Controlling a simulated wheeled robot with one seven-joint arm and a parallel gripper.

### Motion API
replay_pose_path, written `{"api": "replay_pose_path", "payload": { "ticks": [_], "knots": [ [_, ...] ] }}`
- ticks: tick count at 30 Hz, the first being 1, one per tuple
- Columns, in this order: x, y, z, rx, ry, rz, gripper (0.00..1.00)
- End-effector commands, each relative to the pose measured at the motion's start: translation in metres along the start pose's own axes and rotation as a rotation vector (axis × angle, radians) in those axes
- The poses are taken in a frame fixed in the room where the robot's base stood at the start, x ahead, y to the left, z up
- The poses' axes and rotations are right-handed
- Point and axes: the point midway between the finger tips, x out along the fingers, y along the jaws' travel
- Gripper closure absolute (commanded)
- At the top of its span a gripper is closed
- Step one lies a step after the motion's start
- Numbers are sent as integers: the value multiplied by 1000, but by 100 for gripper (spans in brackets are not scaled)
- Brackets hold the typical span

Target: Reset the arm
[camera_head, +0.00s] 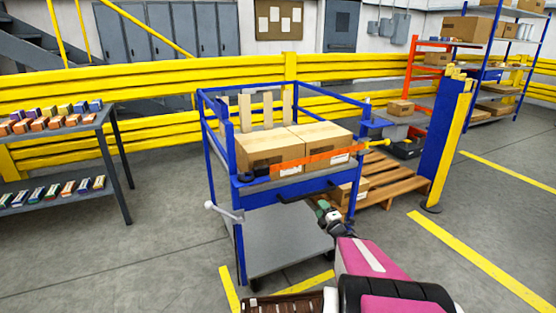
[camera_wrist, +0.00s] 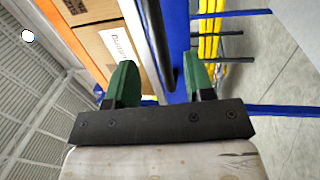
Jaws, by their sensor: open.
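My gripper shows in the wrist view (camera_wrist: 158,88) with its two green fingers spread apart and nothing between them. In the head view my pink and black arm reaches up from the bottom, and my gripper (camera_head: 325,212) is small at the front right of the blue cart (camera_head: 285,187). Beyond the fingers in the wrist view are the cart's blue frame and dark handle bar (camera_wrist: 158,45). The head view does not show clearly whether the gripper touches the cart.
Cardboard boxes (camera_head: 268,153) sit on the cart behind an orange strap (camera_head: 315,155). A wooden pallet (camera_head: 398,180) and a blue and yellow post (camera_head: 447,140) stand right. A grey shelf (camera_head: 62,133) with small cartons stands left. Yellow rails run behind. Floor at right is open.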

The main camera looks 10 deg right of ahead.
Motion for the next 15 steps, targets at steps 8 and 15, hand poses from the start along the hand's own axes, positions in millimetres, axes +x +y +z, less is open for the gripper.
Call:
{"api": "replay_pose_path", "payload": {
  "ticks": [8,15],
  "knots": [
    [18,-14,20,204,-222,-168,52],
    [21,-36,28,495,-514,-368,52]
  ]
}}
